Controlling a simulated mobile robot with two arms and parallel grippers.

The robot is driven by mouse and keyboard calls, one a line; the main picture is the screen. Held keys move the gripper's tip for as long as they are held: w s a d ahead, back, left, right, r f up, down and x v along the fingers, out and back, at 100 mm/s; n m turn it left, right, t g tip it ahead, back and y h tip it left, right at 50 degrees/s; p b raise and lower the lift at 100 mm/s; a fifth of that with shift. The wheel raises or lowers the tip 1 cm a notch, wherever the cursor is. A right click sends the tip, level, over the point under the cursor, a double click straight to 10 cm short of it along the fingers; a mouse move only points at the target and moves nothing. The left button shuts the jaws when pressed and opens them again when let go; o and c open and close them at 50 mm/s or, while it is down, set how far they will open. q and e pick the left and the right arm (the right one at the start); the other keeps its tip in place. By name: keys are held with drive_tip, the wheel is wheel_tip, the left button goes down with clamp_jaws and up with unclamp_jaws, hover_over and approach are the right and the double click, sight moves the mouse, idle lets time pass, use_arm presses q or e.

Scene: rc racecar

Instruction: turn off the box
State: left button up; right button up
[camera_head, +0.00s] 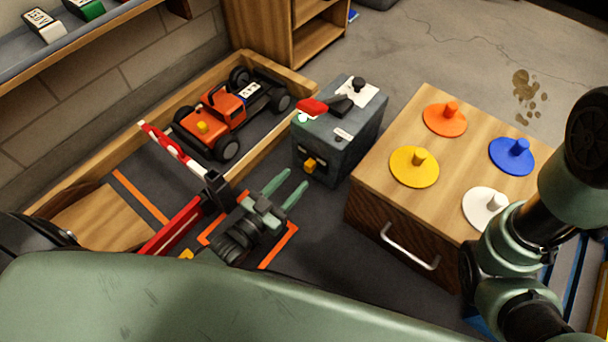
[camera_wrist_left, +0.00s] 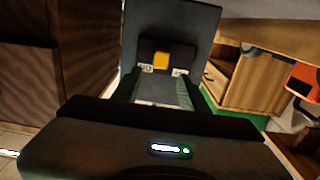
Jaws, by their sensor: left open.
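The box (camera_head: 335,150) is a dark grey block on the floor in the middle of the head view. Its top carries a red-ended lever (camera_head: 313,107), a black knob and a white label. A yellow-orange switch (camera_head: 309,165) sits on its front face. In the left wrist view the box (camera_wrist_left: 190,25) is straight ahead, with the yellow switch (camera_wrist_left: 161,61) between the finger lines. My left gripper (camera_head: 284,187) has its two green fingers apart and empty, short of the box's front. My right gripper is not visible; only the right arm shows at the right.
A wooden cabinet (camera_head: 370,190) with coloured knobbed discs stands right of the box. An orange toy car (camera_head: 217,113) sits in a wooden-edged track at the left. A red-and-white bar (camera_head: 172,150) rises beside my left gripper. A wooden shelf (camera_head: 290,35) stands behind.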

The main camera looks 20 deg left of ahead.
sight(307, 167)
use_arm(q)
drive_tip(key=b+x, duration=0.1)
drive_tip(key=x, duration=0.1)
drive_tip(key=b+x, duration=0.1)
drive_tip(key=x, duration=0.1)
drive_tip(key=shift+f, duration=0.2)
drive_tip(key=shift+w+d+r, duration=0.15)
drive_tip(key=shift+w, duration=0.3)
clamp_jaws()
idle(0.9)
